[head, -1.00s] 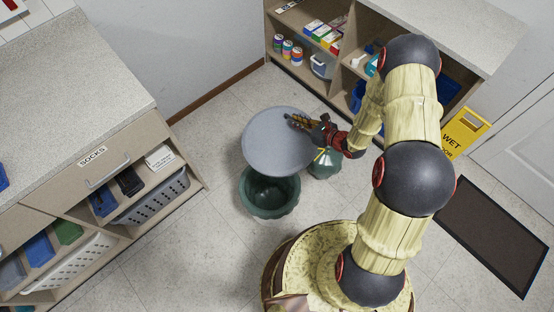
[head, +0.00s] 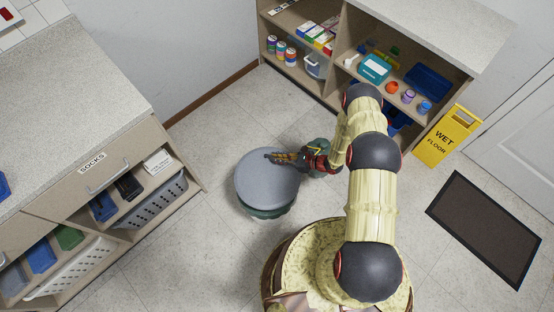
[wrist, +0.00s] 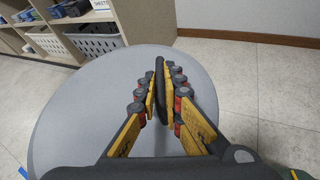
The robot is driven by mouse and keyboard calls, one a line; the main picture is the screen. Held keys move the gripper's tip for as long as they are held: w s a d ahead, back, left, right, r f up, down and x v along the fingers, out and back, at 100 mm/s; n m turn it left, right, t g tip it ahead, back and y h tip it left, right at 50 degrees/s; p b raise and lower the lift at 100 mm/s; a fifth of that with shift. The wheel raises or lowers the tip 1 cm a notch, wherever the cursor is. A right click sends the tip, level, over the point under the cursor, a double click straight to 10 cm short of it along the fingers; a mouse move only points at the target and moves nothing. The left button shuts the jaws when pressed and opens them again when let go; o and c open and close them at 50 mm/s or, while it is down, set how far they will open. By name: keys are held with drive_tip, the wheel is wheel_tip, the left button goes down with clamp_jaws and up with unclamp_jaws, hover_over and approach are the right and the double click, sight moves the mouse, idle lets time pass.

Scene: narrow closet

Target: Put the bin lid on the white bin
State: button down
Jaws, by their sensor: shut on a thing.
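The bin lid (head: 262,188) is a round grey disc in the head view. My gripper (head: 275,157) reaches in from the right over the lid's far part. In the wrist view my gripper (wrist: 160,85) is shut on the lid's dark upright handle (wrist: 161,95), and the grey lid (wrist: 75,110) spreads beneath.
A shelf unit with a sock drawer (head: 100,168) stands at left. Another shelf (head: 300,75) with cans and boxes is at the back. A yellow wet floor sign (head: 440,137) and dark mat (head: 488,230) are at right. Tiled floor is clear around the bin.

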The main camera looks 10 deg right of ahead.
drive_tip(key=shift+s+a+f, duration=0.1)
drive_tip(key=shift+s+f, duration=0.1)
drive_tip(key=shift+f, duration=0.15)
drive_tip(key=shift+b, duration=0.3)
drive_tip(key=shift+f+b, duration=0.25)
drive_tip(key=shift+b, duration=0.05)
wheel_tip(320, 180, down, 6)
drive_tip(key=b, duration=0.5)
drive_tip(key=shift+f+b, duration=0.85)
drive_tip(key=shift+b, duration=0.4)
idle(0.7)
drive_tip(key=shift+f+b, duration=0.35)
drive_tip(key=shift+s+f, duration=0.1)
drive_tip(key=shift+f, duration=0.05)
drive_tip(key=c, duration=1.8)
unclamp_jaws()
drive_tip(key=shift+c, duration=0.2)
